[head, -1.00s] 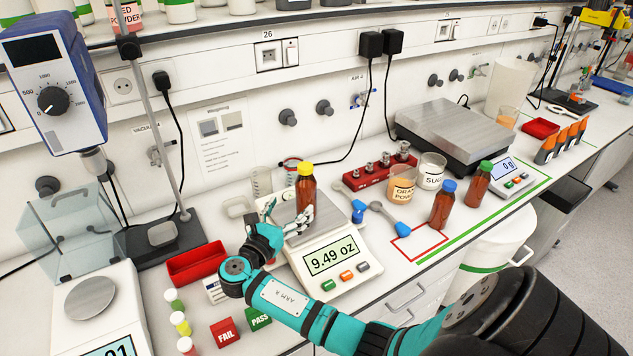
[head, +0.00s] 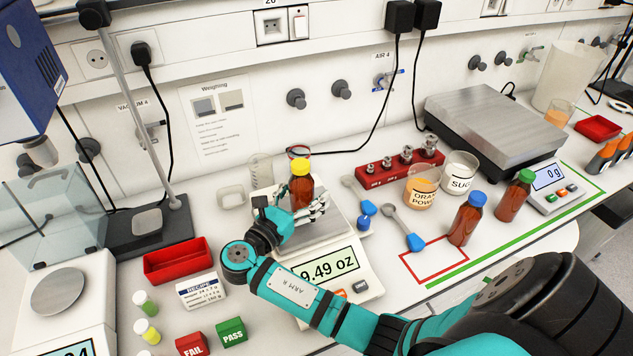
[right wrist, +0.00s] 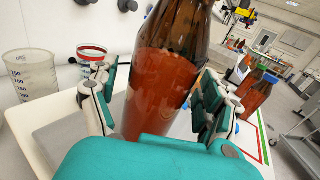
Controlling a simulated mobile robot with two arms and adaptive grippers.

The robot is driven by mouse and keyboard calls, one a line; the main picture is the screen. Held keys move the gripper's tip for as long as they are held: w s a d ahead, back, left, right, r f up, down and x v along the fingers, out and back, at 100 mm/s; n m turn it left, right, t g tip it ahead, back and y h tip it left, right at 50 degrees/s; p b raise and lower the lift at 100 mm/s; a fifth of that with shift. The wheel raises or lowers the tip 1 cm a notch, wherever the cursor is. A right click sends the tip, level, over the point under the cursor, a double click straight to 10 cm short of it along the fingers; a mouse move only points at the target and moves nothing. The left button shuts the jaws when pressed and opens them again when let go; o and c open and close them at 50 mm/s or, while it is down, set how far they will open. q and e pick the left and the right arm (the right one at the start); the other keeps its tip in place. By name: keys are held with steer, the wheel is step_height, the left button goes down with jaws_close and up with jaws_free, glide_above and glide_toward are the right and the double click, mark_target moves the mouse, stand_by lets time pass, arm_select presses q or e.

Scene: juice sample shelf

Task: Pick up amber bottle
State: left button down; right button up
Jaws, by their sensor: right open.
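An amber bottle with a yellow cap (head: 301,187) stands upright on the pan of the white scale (head: 348,262), which reads 9.49 oz. My right gripper (head: 298,214) is low at this bottle, its fingers near the bottle's lower part. In the right wrist view, the amber bottle (right wrist: 160,85) stands between the two spread fingers of the right gripper (right wrist: 160,100), with a gap visible on the left side. Two other amber bottles stand to the right, one with a blue cap (head: 466,222) and one with a green cap (head: 515,198). My left gripper is out of view.
A red weight block (head: 400,170), an orange powder beaker (head: 421,188) and a sugar beaker (head: 459,173) stand right of the scale. A blue-ended spoon (head: 404,228) lies near a red outlined square. A red tray (head: 178,261) sits to the left.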

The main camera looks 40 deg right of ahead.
steer(key=shift+w+r, duration=0.1)
steer(key=shift+s+a+r, duration=0.15)
steer(key=shift+s+a, duration=0.05)
steer(key=shift+a, duration=0.2)
steer(key=shift+c, duration=1.7)
steer(key=shift+d, duration=0.15)
steer(key=c, duration=1.1)
steer(key=shift+c, duration=1)
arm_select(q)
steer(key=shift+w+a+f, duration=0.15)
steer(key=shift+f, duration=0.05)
arm_select(e)
steer(key=shift+w, duration=0.1)
